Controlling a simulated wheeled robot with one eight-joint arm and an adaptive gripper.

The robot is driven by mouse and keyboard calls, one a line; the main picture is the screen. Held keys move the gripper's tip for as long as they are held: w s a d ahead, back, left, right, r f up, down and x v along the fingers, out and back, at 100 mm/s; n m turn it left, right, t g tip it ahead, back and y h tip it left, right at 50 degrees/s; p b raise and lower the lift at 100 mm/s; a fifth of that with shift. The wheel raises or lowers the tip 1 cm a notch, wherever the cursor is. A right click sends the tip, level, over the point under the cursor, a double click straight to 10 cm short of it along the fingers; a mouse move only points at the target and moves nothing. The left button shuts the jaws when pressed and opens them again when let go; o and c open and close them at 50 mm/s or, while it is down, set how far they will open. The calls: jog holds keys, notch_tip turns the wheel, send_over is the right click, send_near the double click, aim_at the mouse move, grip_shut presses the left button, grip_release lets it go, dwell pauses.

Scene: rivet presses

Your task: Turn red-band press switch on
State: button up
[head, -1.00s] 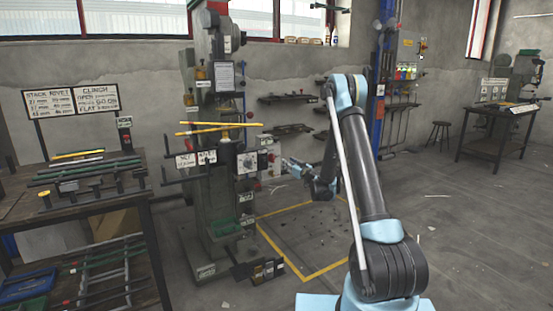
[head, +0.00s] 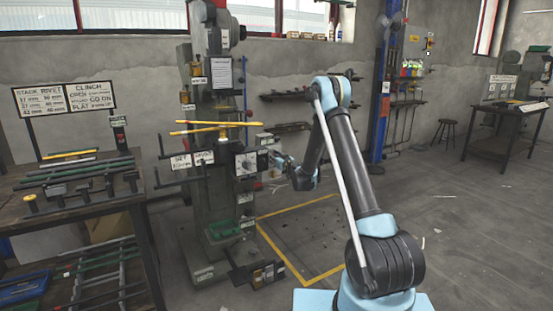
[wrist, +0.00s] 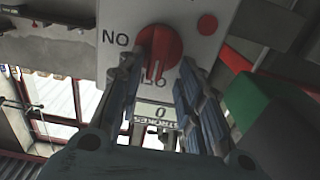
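A red rotary switch knob (wrist: 159,48) sits on a white panel (wrist: 192,14) in the wrist view. Its ridge points down in the picture, toward the partly hidden OFF label; the ON label appears inverted at the knob's left. My gripper (wrist: 158,70) is open, its fingers on either side of the knob's lower part; whether they touch it is unclear. In the head view the gripper (head: 278,160) is small beside the white switch panel (head: 247,163) on the front of the green-grey press (head: 216,185). The knob is not clear there.
A red round spot (wrist: 207,24) is on the panel right of the knob. A green and black part (wrist: 262,120) stands close on the right. Yellow bars (head: 205,124) lie across the press. A workbench (head: 90,200) with tools is at the left. The floor at the right is open.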

jog(key=shift+w+d, duration=0.15)
jog(key=shift+d, duration=0.1)
jog(key=shift+d, duration=0.1)
grip_shut()
jog(key=shift+w+d+m, duration=0.1)
jog(key=shift+m, duration=0.3)
jog(key=shift+w+d+f+m, duration=0.25)
jog(key=shift+d+f+m, duration=0.15)
jog(key=shift+m, duration=2.5)
jog(key=shift+w+d+f+m, duration=0.2)
jog(key=shift+d+f+m, duration=0.2)
jog(key=shift+m, duration=2.5)
jog(key=shift+w+d+f+m, duration=0.3)
jog(key=shift+f+m, duration=0.1)
jog(key=shift+m, duration=2.5)
